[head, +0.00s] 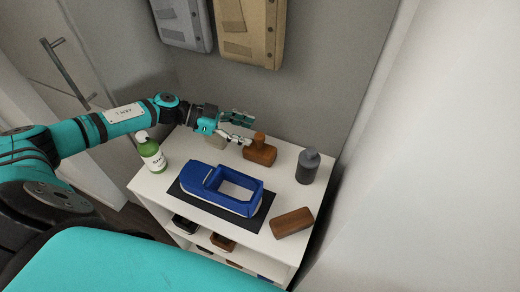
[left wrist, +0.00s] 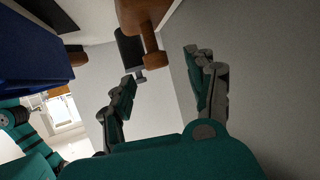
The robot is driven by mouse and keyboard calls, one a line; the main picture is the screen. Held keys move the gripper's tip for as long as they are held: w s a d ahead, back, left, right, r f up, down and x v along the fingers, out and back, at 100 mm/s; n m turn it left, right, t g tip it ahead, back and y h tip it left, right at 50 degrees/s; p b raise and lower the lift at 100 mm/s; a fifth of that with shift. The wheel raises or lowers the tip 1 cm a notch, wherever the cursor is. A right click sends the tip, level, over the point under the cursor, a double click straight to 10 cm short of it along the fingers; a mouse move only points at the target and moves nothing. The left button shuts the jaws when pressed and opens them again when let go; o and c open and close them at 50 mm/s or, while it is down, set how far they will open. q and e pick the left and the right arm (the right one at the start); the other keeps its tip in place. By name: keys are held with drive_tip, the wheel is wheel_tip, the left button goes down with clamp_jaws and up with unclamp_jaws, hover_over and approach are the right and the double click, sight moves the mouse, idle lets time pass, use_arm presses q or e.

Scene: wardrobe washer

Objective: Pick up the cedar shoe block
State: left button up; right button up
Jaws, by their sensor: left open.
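The cedar shoe block (head: 261,154) appears to be the orange-brown wooden piece with a raised knob at the back of the white table top. It also shows at the top of the left wrist view (left wrist: 145,22), with its knob toward the fingers. My left gripper (head: 246,128) is open and empty, just behind and left of the block's knob. In the left wrist view the fingers (left wrist: 165,85) are spread apart with nothing between them; the block lies beyond them. My right gripper is not in view.
A blue open-topped shoe-like item (head: 222,188) lies on a dark mat (head: 257,219). A green bottle (head: 152,155) stands left, a dark grey bottle (head: 308,168) right, and a brown block (head: 292,223) front right. The grey wall (head: 300,100) is close behind; bags hang above.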

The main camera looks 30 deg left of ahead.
sight(257, 136)
use_arm(q)
drive_tip(key=x, duration=0.1)
drive_tip(key=p+x, duration=0.1)
drive_tip(key=x, duration=0.2)
drive_tip(key=shift+s+d+f, duration=0.1)
drive_tip(key=shift+s+f, duration=0.1)
drive_tip(key=shift+f, duration=0.15)
drive_tip(key=shift+w+d+f, duration=0.25)
drive_tip(key=shift+d+f, duration=0.1)
drive_tip(key=shift+d, duration=0.05)
clamp_jaws()
